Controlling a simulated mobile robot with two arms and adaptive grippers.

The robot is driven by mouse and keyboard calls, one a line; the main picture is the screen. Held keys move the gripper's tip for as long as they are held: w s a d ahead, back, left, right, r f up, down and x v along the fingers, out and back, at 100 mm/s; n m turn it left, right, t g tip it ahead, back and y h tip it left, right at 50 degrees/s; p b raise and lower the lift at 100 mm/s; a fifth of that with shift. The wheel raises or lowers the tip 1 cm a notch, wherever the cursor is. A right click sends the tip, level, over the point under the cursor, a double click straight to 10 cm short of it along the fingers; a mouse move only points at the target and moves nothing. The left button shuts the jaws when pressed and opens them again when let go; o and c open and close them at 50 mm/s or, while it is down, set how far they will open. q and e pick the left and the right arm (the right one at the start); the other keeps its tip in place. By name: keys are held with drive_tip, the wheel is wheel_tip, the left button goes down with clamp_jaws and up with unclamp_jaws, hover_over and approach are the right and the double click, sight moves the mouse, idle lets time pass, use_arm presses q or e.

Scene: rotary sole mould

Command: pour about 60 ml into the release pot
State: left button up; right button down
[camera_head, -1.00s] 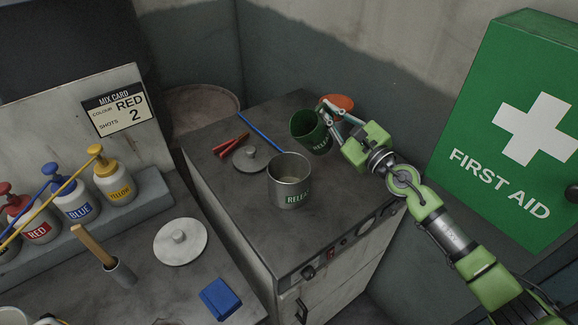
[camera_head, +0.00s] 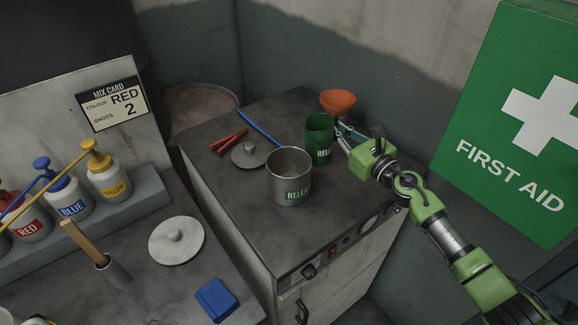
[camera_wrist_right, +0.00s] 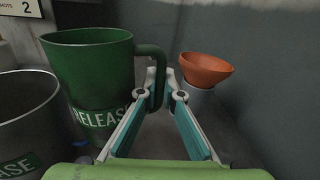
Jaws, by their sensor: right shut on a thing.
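The release pot (camera_head: 289,180), a grey metal pot with a green RELEASE label, stands upright and open on the cabinet top. It also shows at the left of the wrist view (camera_wrist_right: 25,128). A green jug (camera_head: 319,142) marked RELEASE is upright just behind and right of the pot; it also shows in the wrist view (camera_wrist_right: 88,75). My right gripper (camera_head: 346,138) is shut on the jug's handle (camera_wrist_right: 157,65). I cannot tell whether the jug's base touches the cabinet top. The liquid level inside the jug is hidden. My left gripper is not in view.
An orange funnel (camera_head: 338,101) sits behind the jug, on a grey holder (camera_wrist_right: 197,98). A round lid (camera_head: 250,155), red sticks (camera_head: 229,141) and a blue rod (camera_head: 257,127) lie left of the pot. The cabinet top (camera_head: 245,215) is clear in front.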

drive_tip(key=shift+w+d+f+m+b, duration=0.15)
drive_tip(key=shift+f+m+b, duration=0.3)
drive_tip(key=shift+f, duration=0.5)
